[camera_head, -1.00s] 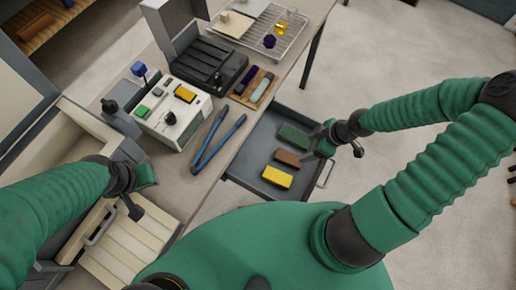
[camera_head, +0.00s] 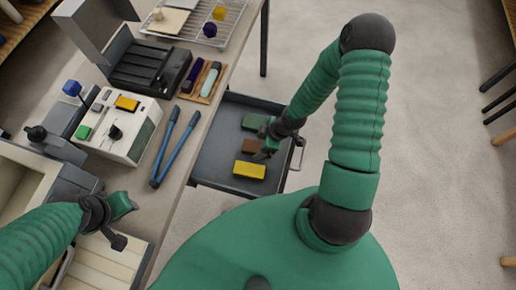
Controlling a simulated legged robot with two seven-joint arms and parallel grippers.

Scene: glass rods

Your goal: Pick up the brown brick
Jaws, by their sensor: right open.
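The brown brick (camera_head: 249,145) lies in the open grey drawer (camera_head: 215,160), between a green brick (camera_head: 255,121) and a yellow brick (camera_head: 249,170). My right gripper (camera_head: 266,146) is open, over the drawer at the right end of the brown brick. It hides part of that brick, and I cannot tell whether it touches it. My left gripper (camera_head: 122,222) is at the lower left, away from the bricks. I cannot make out whether its jaws are open.
The drawer's walls and its handle (camera_head: 299,153) are close to my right gripper.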

